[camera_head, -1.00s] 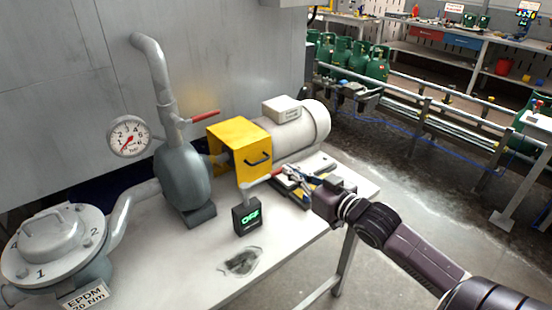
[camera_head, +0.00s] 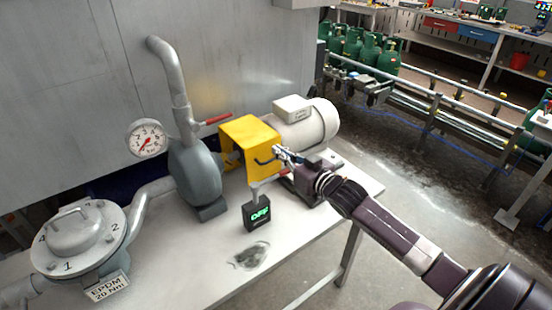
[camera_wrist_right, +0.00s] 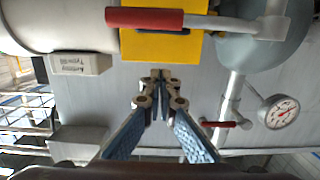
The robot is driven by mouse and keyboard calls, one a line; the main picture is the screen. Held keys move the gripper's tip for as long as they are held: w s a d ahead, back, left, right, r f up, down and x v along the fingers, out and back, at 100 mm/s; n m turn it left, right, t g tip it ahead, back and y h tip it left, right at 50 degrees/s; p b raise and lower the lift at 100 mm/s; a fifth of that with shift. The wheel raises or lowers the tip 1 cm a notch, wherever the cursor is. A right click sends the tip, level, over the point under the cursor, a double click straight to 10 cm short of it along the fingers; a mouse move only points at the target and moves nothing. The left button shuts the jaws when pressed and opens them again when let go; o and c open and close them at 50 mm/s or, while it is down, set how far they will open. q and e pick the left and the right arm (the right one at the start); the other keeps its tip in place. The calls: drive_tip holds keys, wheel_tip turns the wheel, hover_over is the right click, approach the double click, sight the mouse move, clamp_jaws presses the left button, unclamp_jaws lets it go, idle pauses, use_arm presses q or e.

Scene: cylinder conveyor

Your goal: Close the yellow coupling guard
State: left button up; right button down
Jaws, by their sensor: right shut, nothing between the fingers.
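The yellow coupling guard (camera_head: 246,131) is a box-like cover between the grey pump (camera_head: 195,172) and the white motor (camera_head: 305,122). A dark handle (camera_head: 265,161) is on its front face, and its pump-side end looks open. My right gripper (camera_head: 278,151) is shut and empty, with its tips beside the guard's front near the handle; contact cannot be told. In the right wrist view, the shut fingertips (camera_wrist_right: 160,74) are just below the yellow guard (camera_wrist_right: 160,46) in the picture. My left gripper is not in view.
A black box reading OFF (camera_head: 256,214) stands on the bench in front of the guard. A red-handled lever (camera_wrist_right: 146,18) crosses close to the camera in the wrist view. A red valve handle (camera_head: 218,119) is above the pump. The bench front (camera_head: 205,275) is mostly clear.

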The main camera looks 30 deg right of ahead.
sight(254, 152)
drive_tip(key=f, duration=0.1)
drive_tip(key=w+f, duration=0.1)
drive_tip(key=f, duration=0.2)
drive_tip(key=shift+w+a+f+p, duration=0.1)
drive_tip(key=shift+w+p, duration=0.2)
drive_tip(key=shift+w, duration=0.1)
drive_tip(key=shift+f, duration=0.1)
